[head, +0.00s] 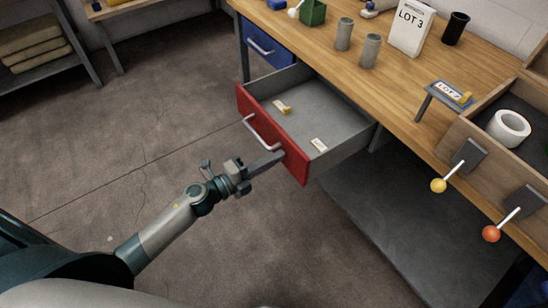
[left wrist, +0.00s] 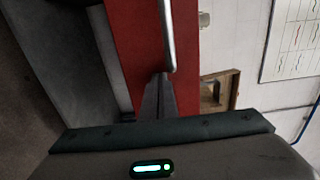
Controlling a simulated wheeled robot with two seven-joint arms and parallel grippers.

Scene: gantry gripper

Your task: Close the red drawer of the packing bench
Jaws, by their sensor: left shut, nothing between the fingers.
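The red drawer (head: 274,136) of the packing bench stands pulled out below the wooden top, its grey inside showing. The red front (left wrist: 136,50) fills the middle of the left wrist view. My right gripper is not in view.
A blue drawer (head: 268,47) sits shut in the bench to the left. The bench top (head: 330,72) holds grey cylinders, a LOT 3 sign (head: 410,27) and a black cup (head: 455,28). Levers with yellow (head: 438,185) and orange (head: 491,233) knobs stick out at right. Floor before the drawer is clear.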

